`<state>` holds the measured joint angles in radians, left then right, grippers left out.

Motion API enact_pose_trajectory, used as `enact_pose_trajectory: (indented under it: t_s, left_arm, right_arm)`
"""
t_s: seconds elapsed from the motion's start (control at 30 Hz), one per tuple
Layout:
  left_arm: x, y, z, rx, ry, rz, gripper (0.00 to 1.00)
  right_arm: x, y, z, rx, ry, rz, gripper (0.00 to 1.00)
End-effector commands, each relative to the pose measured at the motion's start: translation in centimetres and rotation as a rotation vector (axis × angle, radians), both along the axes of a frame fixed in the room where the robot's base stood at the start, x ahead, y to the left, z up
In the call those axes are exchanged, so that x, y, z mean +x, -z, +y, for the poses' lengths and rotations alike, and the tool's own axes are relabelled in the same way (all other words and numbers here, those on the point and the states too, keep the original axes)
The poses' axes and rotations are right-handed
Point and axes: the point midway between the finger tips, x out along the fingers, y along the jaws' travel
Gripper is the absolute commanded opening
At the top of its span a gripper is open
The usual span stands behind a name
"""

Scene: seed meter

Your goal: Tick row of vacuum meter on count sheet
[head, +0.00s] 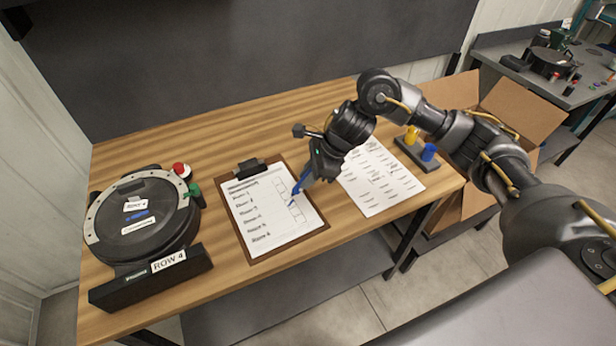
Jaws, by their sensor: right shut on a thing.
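The round black vacuum meter (144,218) lies on the left of the table, in a stand whose front label reads "ROW 4" (168,261). The count sheet (264,220) is on a brown clipboard (307,235) in the middle, with row lines and a column of boxes at its right. My right gripper (308,180) is over the sheet's right edge, shut on a blue pen (300,184). The pen points down and left, its tip at or just above the box column; I cannot tell whether it touches. No tick is clear at this size. My left gripper is out of view.
A second printed sheet (378,180) lies right of the clipboard. A dark holder with a yellow (411,135) and a blue piece (428,152) stands at the table's right end. Red-topped (181,171) and green (196,194) pieces sit beside the meter. An open cardboard box (524,108) is beyond.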

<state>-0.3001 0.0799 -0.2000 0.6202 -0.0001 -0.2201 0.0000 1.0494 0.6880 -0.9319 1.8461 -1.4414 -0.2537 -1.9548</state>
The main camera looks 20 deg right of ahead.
Motion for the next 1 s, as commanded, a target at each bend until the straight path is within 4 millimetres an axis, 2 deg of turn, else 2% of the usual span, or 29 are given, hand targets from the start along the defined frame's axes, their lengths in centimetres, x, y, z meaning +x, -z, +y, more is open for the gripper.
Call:
enact_pose_trajectory:
  t_s: [0.03, 0.4, 1.0]
  left_arm:
    - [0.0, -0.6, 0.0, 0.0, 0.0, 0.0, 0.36]
    - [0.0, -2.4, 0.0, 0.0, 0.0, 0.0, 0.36]
    - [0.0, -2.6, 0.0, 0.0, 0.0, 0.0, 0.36]
  right_arm:
    - [0.0, -0.8, 0.0, 0.0, 0.0, 0.0, 0.0]
    - [0.0, -3.8, 0.0, 0.001, 0.0, 0.0, 0.0]
    - [-0.1, -4.0, 0.0, 0.001, 0.0, 0.001, 0.0]
